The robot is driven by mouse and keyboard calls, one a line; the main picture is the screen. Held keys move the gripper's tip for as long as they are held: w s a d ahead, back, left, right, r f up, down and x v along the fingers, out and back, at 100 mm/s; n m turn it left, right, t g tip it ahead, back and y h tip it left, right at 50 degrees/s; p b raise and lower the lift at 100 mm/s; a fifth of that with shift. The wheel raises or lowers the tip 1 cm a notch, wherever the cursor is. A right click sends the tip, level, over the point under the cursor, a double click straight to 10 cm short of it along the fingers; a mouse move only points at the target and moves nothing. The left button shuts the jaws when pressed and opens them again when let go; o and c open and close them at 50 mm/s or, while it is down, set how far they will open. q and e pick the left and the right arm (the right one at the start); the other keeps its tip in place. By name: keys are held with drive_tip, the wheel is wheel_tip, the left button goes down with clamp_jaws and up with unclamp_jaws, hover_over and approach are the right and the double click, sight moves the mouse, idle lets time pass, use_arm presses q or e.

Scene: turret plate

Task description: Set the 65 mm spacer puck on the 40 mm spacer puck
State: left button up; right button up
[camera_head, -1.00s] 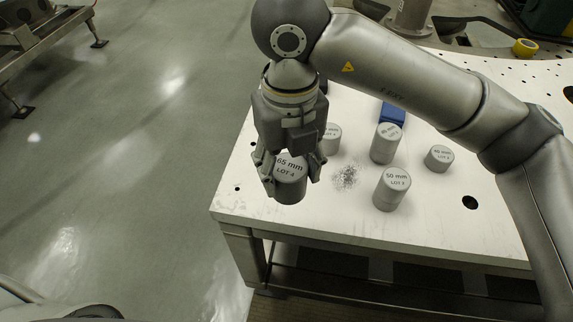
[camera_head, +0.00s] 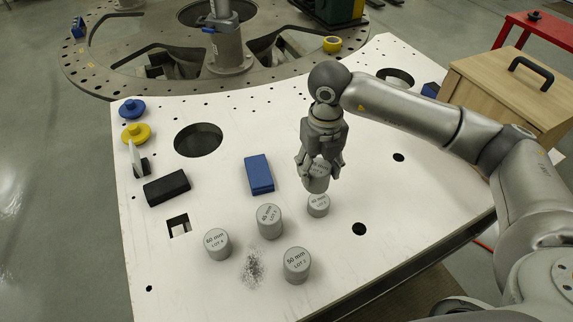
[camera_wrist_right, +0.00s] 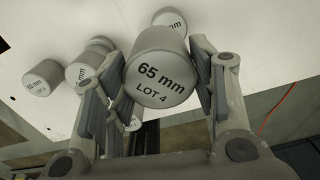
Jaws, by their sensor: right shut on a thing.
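My right gripper (camera_head: 318,168) is shut on the grey cylindrical 65 mm puck (camera_head: 316,182). In the right wrist view the 65 mm puck (camera_wrist_right: 161,80) sits between the fingers, its "65 mm LOT 4" face toward the camera. The short 40 mm puck (camera_head: 318,207) stands upright on the white plate; its label is small and hard to read. In the head view the held puck appears just above it. I cannot tell whether the two touch or how well they line up. My left gripper is not in view.
Close by on the white plate (camera_head: 370,215) stand a 60 mm puck (camera_head: 217,245), a puck probably marked 45 mm (camera_head: 269,222) and a 50 mm puck (camera_head: 297,266). A blue block (camera_head: 259,174) lies behind them. A wooden box (camera_head: 505,95) stands at the right.

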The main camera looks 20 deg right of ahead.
sight(323, 180)
drive_tip(key=shift+d, duration=0.8)
drive_tip(key=shift+f, duration=0.1)
drive_tip(key=shift+f, duration=0.2)
drive_tip(key=shift+f+b, duration=1.3)
drive_tip(key=shift+f, duration=0.9)
drive_tip(key=shift+f+b, duration=1.15)
drive_tip(key=shift+f, duration=0.05)
